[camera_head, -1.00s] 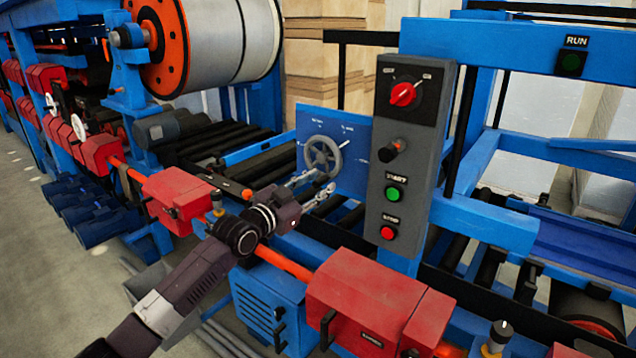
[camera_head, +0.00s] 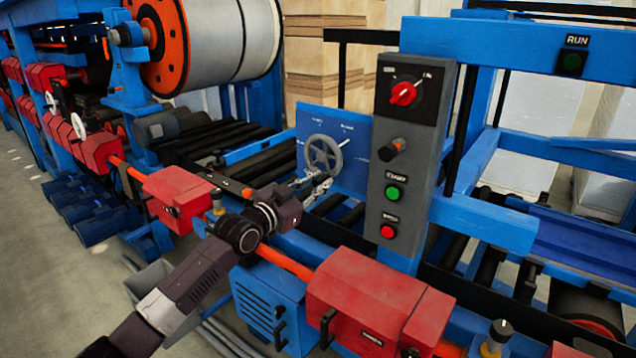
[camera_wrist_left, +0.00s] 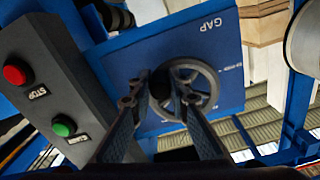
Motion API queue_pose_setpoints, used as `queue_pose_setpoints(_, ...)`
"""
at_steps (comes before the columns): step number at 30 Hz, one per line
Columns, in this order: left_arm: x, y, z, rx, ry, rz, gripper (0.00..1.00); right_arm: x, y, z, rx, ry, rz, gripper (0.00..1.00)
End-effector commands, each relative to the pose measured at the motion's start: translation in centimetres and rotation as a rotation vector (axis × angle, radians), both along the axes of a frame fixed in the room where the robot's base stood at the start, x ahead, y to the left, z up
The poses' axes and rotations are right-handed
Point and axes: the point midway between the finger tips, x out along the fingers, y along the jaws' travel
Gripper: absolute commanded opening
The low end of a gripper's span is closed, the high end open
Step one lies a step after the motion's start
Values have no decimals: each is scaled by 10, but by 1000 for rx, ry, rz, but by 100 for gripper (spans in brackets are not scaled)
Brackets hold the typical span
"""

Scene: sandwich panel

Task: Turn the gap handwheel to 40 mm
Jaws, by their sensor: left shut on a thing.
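The grey gap handwheel (camera_head: 323,153) is mounted on a blue panel (camera_head: 347,130); in the left wrist view the wheel (camera_wrist_left: 213,80) is right of centre, on the panel lettered GAP (camera_wrist_left: 212,22). My left gripper (camera_head: 318,184) reaches to the wheel's lower edge, its fingers drawn together. In the left wrist view its fingers (camera_wrist_left: 162,92) are shut on a dark handle (camera_wrist_left: 161,80) of the wheel, which they partly hide. Scale marks show on the panel, but their numbers are too blurred to read. My right gripper is not in view.
A grey control box (camera_head: 415,155) with a red selector (camera_head: 403,93), a green button (camera_head: 393,193) and a red button (camera_head: 387,232) stands close right of the wheel. Black rollers (camera_head: 225,140) run behind.

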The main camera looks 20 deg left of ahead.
Motion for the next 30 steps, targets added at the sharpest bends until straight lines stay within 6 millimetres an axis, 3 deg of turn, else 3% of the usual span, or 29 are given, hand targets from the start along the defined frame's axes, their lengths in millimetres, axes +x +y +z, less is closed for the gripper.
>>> queue_pose_setpoints(11,-2,-6,5,-109,41,-2,0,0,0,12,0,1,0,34)
queue_pose_setpoints(30,-9,-25,31,-661,239,-3,0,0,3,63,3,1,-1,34)
